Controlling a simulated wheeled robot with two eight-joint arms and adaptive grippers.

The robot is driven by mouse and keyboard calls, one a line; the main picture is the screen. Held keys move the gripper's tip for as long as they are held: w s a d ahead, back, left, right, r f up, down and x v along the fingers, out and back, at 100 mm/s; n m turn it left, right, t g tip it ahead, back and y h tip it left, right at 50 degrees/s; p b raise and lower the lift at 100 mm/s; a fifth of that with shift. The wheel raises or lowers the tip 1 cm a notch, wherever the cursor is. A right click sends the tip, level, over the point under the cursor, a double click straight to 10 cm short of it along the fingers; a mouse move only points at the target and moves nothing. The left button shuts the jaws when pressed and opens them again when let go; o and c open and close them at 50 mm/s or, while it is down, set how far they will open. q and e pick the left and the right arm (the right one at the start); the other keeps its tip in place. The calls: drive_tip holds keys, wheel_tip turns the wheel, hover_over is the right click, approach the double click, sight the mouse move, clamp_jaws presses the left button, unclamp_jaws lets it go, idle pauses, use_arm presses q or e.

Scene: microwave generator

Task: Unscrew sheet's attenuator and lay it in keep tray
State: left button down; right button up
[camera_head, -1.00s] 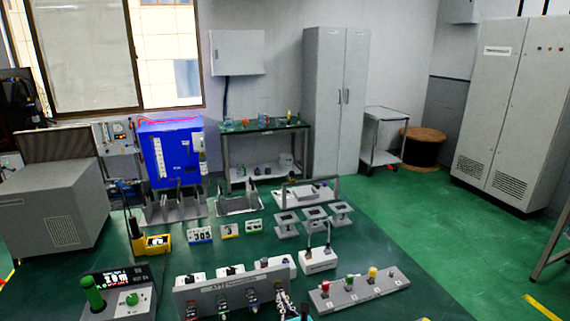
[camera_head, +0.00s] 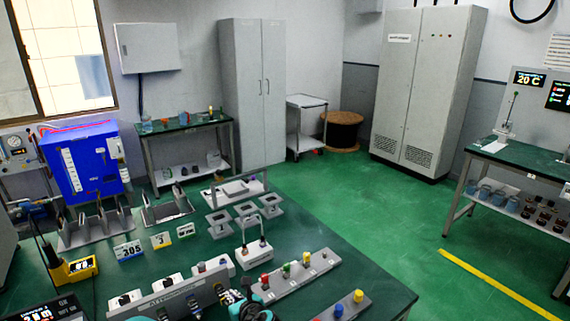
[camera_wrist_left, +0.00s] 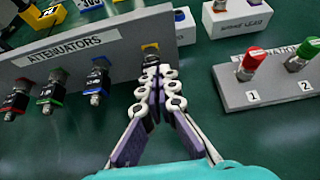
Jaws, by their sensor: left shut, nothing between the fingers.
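The grey attenuator rack, marked ATTENUATORS (camera_wrist_left: 100,45), shows in the left wrist view and at the bottom of the head view (camera_head: 172,303). On its face hang attenuators with a red ring (camera_wrist_left: 17,98), a green ring (camera_wrist_left: 50,92) and a blue ring (camera_wrist_left: 97,82). A yellow-ringed one (camera_wrist_left: 150,48) is partly hidden behind my left gripper (camera_wrist_left: 155,72). That gripper is shut and empty, its fingertips close to the yellow-ringed one; contact is unclear. It also shows in the head view (camera_head: 229,298). My right gripper is out of view. I cannot tell which tray is the keep tray.
Number cards, one reading 305 (camera_head: 128,250), stand behind the rack. Grey slotted holders (camera_head: 168,210) are further back. A block with red and green knobs (camera_wrist_left: 275,83) is right of my left gripper. A two-post white block (camera_head: 254,255) stands behind the rack.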

use_arm(q)
drive_tip(key=shift+w+a, duration=0.8)
drive_tip(key=shift+w, duration=0.3)
drive_tip(key=shift+w+a, duration=0.75)
drive_tip(key=shift+w, duration=0.35)
drive_tip(key=shift+s+a+f+b, duration=0.1)
drive_tip(key=shift+f+b, duration=0.15)
drive_tip(key=shift+b, duration=0.1)
drive_tip(key=shift+s+a, duration=0.15)
drive_tip(key=shift+a, duration=0.05)
drive_tip(key=shift+s+a+b, duration=0.4)
drive_tip(key=shift+a+b, duration=0.15)
drive_tip(key=shift+b, duration=0.2)
drive_tip(key=shift+a+r, duration=0.1)
drive_tip(key=shift+r, duration=0.05)
drive_tip(key=shift+r, duration=0.25)
drive_tip(key=shift+s+d, duration=0.55)
drive_tip(key=shift+s, duration=0.3)
drive_tip(key=shift+s+d, duration=0.55)
drive_tip(key=shift+s, duration=0.3)
drive_tip(key=shift+s+d, duration=0.55)
drive_tip(key=shift+s, duration=0.3)
